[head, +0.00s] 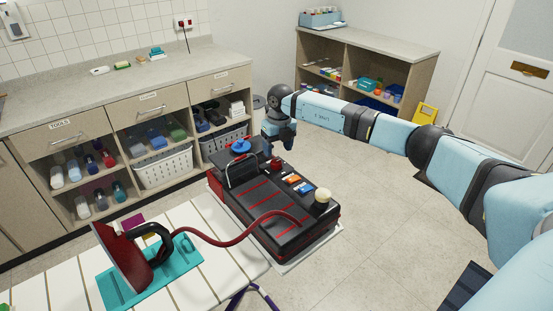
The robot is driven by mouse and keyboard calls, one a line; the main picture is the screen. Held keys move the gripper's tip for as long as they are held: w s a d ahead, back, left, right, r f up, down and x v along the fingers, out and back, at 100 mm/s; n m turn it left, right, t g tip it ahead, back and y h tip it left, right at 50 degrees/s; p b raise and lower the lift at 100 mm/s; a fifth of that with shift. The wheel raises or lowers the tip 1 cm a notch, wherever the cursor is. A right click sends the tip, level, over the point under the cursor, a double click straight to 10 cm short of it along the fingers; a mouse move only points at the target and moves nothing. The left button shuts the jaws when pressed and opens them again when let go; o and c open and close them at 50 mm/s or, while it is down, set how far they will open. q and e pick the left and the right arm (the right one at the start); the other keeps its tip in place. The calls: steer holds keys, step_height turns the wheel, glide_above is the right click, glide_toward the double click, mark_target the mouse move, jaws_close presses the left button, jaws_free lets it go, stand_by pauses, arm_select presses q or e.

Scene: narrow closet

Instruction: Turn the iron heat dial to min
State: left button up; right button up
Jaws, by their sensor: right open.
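The red iron (122,262) stands tilted on its heel, on a teal mat (187,263) on the striped ironing board. A red hose (236,241) runs from it to a black base unit (256,200) with red stripes. The base unit carries a blue round knob (240,146), a red knob (276,163), orange and blue switches (297,183) and a cream round cap (322,196). I cannot tell which is the heat dial; no markings are readable. My right gripper (277,146) points down, open, near the unit's far end, close to the red knob. My left gripper is out of view.
A counter (110,85) with labelled drawers, bottles and white baskets (163,167) lines the left wall. A shelf unit (365,65) with small items stands at the back. A yellow sign (426,116) stands near the door. Open floor lies right of the base unit.

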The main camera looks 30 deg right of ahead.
mark_target(276, 161)
step_height(276, 161, down, 5)
steer(key=shift+a+f, duration=0.15)
steer(key=c, duration=0.9)
